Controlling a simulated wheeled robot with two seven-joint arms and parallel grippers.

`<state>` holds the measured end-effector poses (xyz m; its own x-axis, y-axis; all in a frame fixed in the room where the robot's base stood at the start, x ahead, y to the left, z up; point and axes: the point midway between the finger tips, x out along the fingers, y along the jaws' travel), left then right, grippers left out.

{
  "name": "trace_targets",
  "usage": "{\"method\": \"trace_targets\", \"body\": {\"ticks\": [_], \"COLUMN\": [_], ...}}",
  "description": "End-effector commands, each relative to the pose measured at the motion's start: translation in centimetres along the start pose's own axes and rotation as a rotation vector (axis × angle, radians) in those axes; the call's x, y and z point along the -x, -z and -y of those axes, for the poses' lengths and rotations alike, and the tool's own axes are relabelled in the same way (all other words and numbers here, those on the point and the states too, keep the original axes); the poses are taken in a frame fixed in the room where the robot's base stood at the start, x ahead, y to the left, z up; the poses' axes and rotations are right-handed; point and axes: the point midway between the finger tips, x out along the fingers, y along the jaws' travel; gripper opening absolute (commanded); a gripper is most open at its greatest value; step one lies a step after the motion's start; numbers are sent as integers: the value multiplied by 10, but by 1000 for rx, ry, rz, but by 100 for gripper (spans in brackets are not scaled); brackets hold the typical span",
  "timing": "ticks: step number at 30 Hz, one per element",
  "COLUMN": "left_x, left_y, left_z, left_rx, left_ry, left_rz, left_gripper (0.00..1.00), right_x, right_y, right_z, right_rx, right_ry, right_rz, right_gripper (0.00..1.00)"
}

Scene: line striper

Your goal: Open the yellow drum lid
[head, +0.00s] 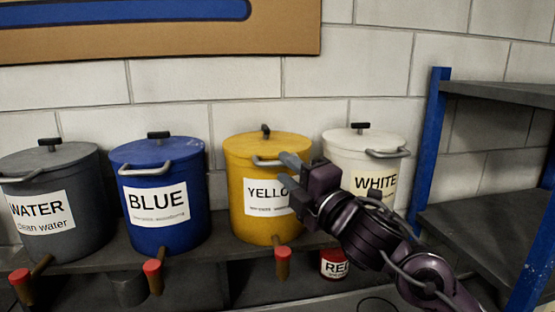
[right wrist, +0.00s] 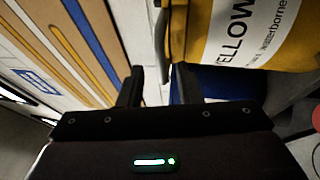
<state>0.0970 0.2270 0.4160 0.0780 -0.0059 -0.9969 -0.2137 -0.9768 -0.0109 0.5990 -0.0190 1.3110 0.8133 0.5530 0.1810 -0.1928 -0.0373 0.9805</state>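The yellow drum (head: 266,225) stands on a dark shelf. Its yellow lid (head: 250,145) sits level on top, with a dark knob (head: 265,130) and a grey bar handle (head: 264,162) at the front rim. My right gripper (head: 285,171) is in front of the drum's upper right side, its fingers apart near the right end of the bar handle and covering part of the label. In the right wrist view, the fingers (right wrist: 158,75) are open, with the drum (right wrist: 198,28) beyond them. A dark bar lies just ahead of the gap; contact is unclear. My left gripper is out of view.
The white drum (head: 340,160) stands close behind my right arm. The blue drum (head: 160,215) and grey water drum (head: 75,225) stand to the left. Red-ended taps stick out below. A blue-post shelf rack (head: 433,150) is at the right.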

Motion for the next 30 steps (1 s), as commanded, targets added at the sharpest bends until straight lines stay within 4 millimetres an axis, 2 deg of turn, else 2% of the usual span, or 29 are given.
{"method": "trace_targets", "body": {"ticks": [3, 6, 12, 17, 24, 30], "left_x": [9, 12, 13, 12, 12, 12], "left_y": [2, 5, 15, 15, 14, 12], "left_z": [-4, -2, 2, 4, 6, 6], "left_rx": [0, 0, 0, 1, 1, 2], "left_ry": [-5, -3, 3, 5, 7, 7], "left_rz": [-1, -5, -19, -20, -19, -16], "left_gripper": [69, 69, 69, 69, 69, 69], "right_x": [-19, -29, -35, -35, -35, -35], "right_y": [0, 0, 0, 0, 0, 0], "right_z": [-3, -2, 0, 0, 0, 1], "right_rx": [-2, -3, -1, -1, -2, -2], "right_ry": [0, 0, 0, 0, 1, 1], "right_rz": [0, 0, 1, 1, 1, 1], "right_gripper": [32, 32, 32, 32, 2, 0]}}
